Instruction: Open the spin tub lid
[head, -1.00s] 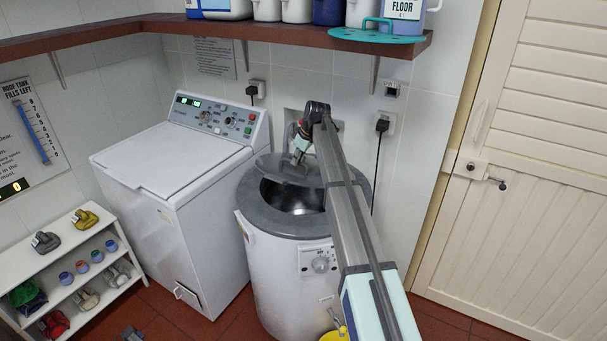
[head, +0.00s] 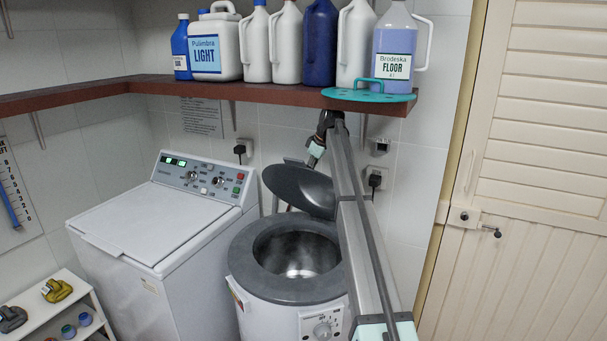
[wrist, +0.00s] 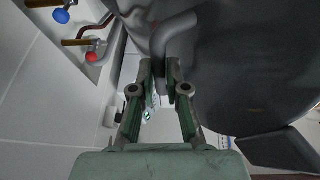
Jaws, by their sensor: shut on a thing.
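The dark grey round spin tub lid (head: 298,190) is tilted up at the back of the white spin tub (head: 265,316). Its underside faces the front, and the grey-rimmed opening (head: 262,286) below is uncovered, showing a metal drum. In the wrist view the lid (wrist: 245,75) fills the right side. My gripper (wrist: 160,72) is shut on the lid's grey handle (wrist: 176,32). In the head view the fingers are hidden behind the raised lid, with my wrist just above it.
A washing machine (head: 150,225) stands left of the tub. A brown shelf (head: 270,92) with several bottles and a teal lid (head: 368,95) hangs above my arm. A blue tap (wrist: 61,16) and a red tap (wrist: 92,57) are on the wall. A slatted door (head: 530,200) is at right.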

